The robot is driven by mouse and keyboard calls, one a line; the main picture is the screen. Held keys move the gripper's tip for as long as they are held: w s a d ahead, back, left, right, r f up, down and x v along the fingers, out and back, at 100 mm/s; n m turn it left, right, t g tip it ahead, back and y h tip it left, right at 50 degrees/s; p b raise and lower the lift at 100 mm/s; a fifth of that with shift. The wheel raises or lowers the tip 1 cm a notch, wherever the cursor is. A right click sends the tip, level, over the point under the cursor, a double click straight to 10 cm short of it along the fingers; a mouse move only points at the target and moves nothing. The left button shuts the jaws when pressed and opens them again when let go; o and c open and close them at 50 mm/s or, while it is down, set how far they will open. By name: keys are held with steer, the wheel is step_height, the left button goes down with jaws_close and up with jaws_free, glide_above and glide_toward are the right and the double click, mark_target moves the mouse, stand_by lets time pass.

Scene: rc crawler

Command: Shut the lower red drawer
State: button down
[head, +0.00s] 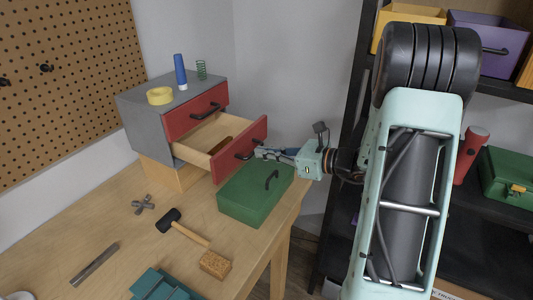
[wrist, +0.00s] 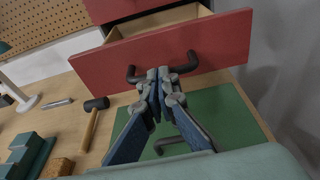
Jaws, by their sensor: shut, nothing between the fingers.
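The lower red drawer (head: 238,152) stands pulled out of the grey cabinet (head: 146,118), with its pale wooden inside and a brown item showing. Its red front with a black handle (wrist: 188,64) fills the upper part of the wrist view. My gripper (head: 260,153) is shut and empty, with its fingertips (wrist: 158,72) close in front of the drawer front at the handle. I cannot tell whether they touch it. The upper red drawer (head: 196,111) is closed.
A green box (head: 252,200) with a black handle stands right under my gripper and the drawer front. A yellow tape roll (head: 160,96), a blue tube (head: 180,72) and a green spring (head: 201,70) stand on the cabinet. A hammer (head: 183,229) lies on the bench (head: 105,215).

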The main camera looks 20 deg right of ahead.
mark_target(222, 142)
steer(key=r+b+x, duration=0.1)
steer(key=x, duration=0.3)
steer(key=r+x, duration=0.1)
steer(key=x, duration=0.3)
steer(key=b+x, duration=0.1)
steer(key=x, duration=0.4)
steer(key=shift+w+a+r+b, duration=0.25)
steer(key=shift+w+r+b, duration=0.05)
steer(key=shift+w+a, duration=0.35)
steer(key=shift+w, duration=0.05)
steer(key=shift+a+r, duration=0.1)
steer(key=shift+r, duration=0.05)
steer(key=shift+w, duration=0.1)
steer(key=shift+r, duration=0.1)
